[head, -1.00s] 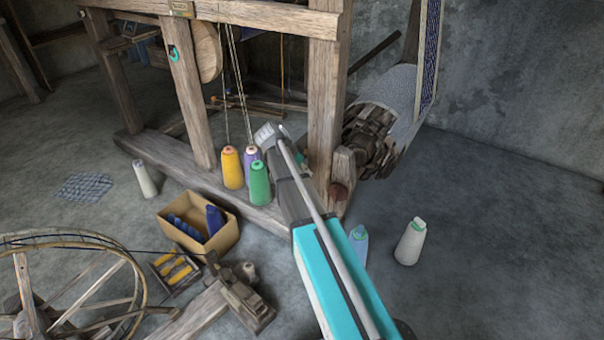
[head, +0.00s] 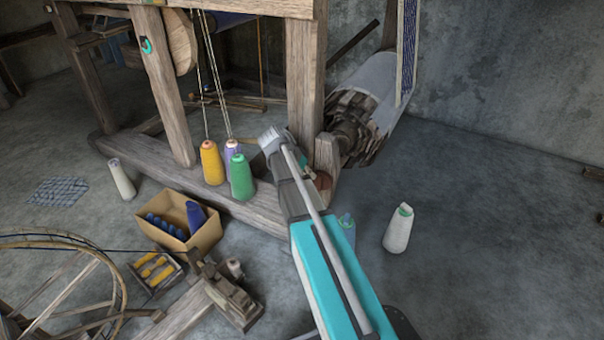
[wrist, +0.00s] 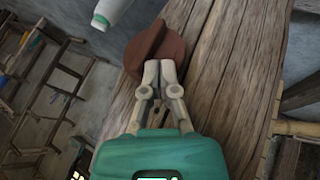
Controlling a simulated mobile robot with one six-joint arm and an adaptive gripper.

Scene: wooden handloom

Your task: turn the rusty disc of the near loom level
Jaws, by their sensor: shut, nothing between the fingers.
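The rusty disc (wrist: 172,52) is reddish brown, on a wooden beam of the near loom (wrist: 235,70) in the wrist view. A raised ridge on it runs slantwise across the picture. In the head view the disc (head: 323,183) shows only partly, beside my arm at the foot of the loom's right post (head: 305,80). My gripper (wrist: 158,66) has its fingers together and empty. The fingertips overlap the lower edge of the disc in the wrist view; I cannot tell whether they touch it.
Yellow (head: 211,162), purple and green (head: 241,177) cones stand on the loom's base beam. A blue cone (head: 347,228) and a white cone (head: 398,229) stand on the floor at right. A cardboard box (head: 205,234) and spinning wheel (head: 75,285) lie left. The right floor is mostly clear.

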